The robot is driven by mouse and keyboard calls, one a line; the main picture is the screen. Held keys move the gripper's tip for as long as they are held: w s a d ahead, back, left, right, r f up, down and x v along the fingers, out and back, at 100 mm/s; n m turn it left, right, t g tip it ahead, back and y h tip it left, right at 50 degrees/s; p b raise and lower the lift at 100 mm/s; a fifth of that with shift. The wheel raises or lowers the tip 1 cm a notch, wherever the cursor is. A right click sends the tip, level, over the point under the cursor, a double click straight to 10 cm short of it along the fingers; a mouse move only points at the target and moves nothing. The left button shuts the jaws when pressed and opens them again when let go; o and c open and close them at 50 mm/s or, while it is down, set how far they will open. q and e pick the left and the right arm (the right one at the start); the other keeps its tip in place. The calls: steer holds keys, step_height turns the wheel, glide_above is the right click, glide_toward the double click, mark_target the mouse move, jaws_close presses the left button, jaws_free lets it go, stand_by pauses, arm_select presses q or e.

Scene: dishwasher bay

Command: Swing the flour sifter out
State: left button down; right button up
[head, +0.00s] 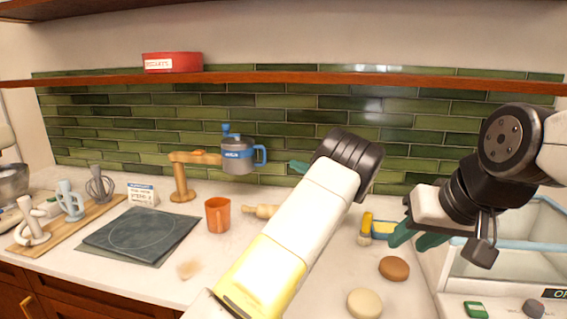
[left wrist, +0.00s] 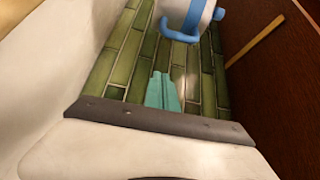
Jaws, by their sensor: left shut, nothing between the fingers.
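The flour sifter (head: 238,158) is a grey can with a blue band, a blue side handle and a blue knob on top. It hangs at the end of a wooden swing arm (head: 197,158) on a post with a round foot. In the left wrist view, part of the sifter's body and its blue handle (left wrist: 181,36) show at the top. My left gripper (head: 298,167) is shut and empty, right of the handle and apart from it; its teal fingers (left wrist: 163,92) also show in the left wrist view. My right gripper (head: 417,237) looks open and empty above the counter.
A dark mat (head: 140,234) and a board with whisk attachments (head: 68,222) lie left. A shelf (head: 300,78) runs above. Two round lumps (head: 394,268) lie at right front.

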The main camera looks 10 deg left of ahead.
arm_select(q)
steer(key=shift+a, duration=0.1)
steer(key=w+a, duration=0.2)
steer(key=a, duration=0.7)
stand_by(0.4)
steer(key=shift+a, duration=0.1)
